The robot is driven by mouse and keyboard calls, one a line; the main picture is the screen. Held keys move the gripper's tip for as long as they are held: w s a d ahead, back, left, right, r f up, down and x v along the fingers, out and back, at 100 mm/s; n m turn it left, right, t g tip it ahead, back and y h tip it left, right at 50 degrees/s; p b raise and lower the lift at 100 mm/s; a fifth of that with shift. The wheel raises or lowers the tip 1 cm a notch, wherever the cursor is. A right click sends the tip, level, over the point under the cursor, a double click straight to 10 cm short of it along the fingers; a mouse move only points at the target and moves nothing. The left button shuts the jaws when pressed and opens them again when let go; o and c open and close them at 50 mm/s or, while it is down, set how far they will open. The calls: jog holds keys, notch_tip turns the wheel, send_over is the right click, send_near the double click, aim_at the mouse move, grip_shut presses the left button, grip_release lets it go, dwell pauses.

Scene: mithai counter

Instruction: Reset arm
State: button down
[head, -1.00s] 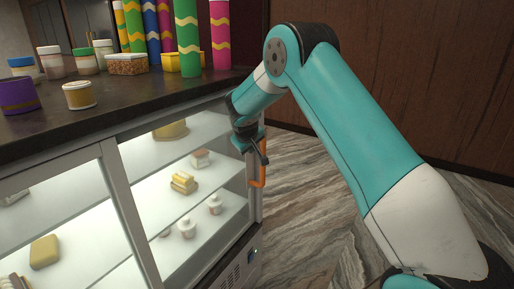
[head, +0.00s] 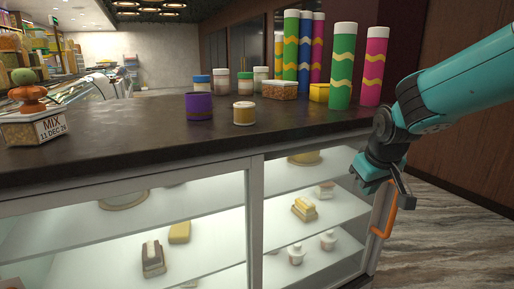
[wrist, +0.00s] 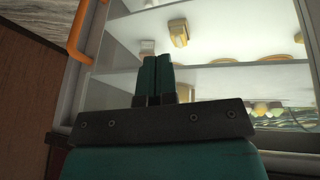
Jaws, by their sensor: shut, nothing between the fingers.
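My gripper (head: 402,188) hangs at the right end of the glass display counter, close to the orange door handle (head: 385,212). In the wrist view my gripper (wrist: 157,62) has its two teal fingers together with nothing between them. The orange handle (wrist: 80,32) shows at the upper left there, apart from the fingers. The teal arm reaches in from the right edge of the head view.
The dark countertop (head: 110,145) holds jars, a purple tub (head: 199,106) and tall coloured tubes (head: 343,68). The lit case (head: 200,215) below holds sweets on shelves. Marble floor (head: 450,225) lies open at right.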

jog(key=s+a+r+n+g+y, duration=0.1)
jog(key=s+a, duration=0.2)
jog(key=s, duration=0.6)
jog(key=s+a+r+n+g+y+p, duration=0.1)
jog(key=s+a, duration=0.3)
jog(key=s, duration=0.6)
jog(key=s+a+r+n+g+y, duration=0.1)
jog(key=s+a, duration=0.3)
jog(key=s, duration=0.6)
jog(key=shift+a+r+n+g+y+p, duration=0.35)
jog(key=shift+r+g+y, duration=0.2)
jog(key=shift+g+y, duration=0.35)
jog(key=shift+d, duration=0.1)
